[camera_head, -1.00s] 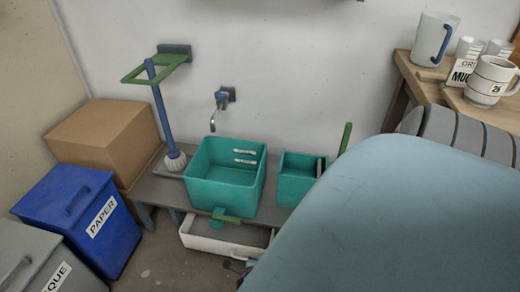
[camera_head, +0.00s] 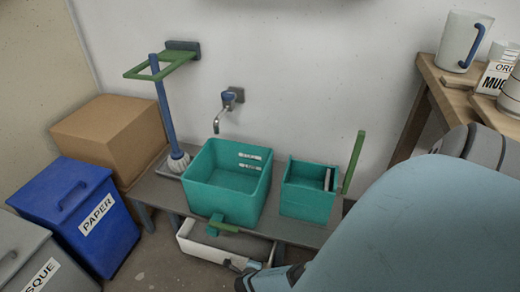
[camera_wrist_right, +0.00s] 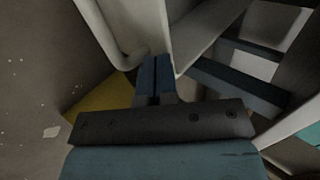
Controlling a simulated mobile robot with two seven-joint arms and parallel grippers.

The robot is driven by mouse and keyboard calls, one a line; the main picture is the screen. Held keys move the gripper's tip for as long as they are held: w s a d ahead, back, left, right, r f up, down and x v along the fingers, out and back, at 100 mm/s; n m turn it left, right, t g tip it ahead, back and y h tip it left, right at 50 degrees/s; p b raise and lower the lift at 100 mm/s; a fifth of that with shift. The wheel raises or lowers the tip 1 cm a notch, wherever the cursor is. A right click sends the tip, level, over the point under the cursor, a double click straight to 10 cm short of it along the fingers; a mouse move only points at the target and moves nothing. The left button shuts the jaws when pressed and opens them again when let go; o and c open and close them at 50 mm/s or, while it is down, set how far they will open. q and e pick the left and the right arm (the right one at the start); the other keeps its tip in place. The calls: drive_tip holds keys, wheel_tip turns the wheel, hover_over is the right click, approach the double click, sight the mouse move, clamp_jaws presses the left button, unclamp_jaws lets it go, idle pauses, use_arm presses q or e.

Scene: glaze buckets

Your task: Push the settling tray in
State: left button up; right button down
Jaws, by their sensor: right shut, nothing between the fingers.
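The settling tray (camera_head: 203,248) is a white, shallow, open drawer under the grey bench in the head view. It sticks out from below the bench's front edge. My right gripper (camera_head: 232,264) is low at the right part of the tray's front. In the right wrist view its two fingers (camera_wrist_right: 155,66) are together and empty, close against a pale wall of the tray (camera_wrist_right: 146,22). Whether they touch it I cannot tell. My right arm hides the tray's right end. My left gripper is not in view.
The bench (camera_head: 162,190) carries a teal basin (camera_head: 212,200) with a green-handled spout above the tray, and a smaller teal bucket (camera_head: 304,205). A blue paper bin (camera_head: 115,240) and a cardboard box (camera_head: 105,140) stand left. Floor shows between bin and tray.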

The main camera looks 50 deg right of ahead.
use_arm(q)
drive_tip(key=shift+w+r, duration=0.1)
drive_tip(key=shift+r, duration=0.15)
use_arm(e)
drive_tip(key=shift+w+d, duration=0.1)
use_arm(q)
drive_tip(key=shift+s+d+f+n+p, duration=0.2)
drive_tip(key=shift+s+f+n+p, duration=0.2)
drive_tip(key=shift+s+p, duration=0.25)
use_arm(e)
drive_tip(key=d, duration=0.1)
drive_tip(key=w+d, duration=0.1)
drive_tip(key=d, duration=0.1)
drive_tip(key=w+d, duration=0.1)
drive_tip(key=d, duration=0.1)
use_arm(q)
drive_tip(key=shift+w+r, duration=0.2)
use_arm(e)
drive_tip(key=shift+r, duration=0.1)
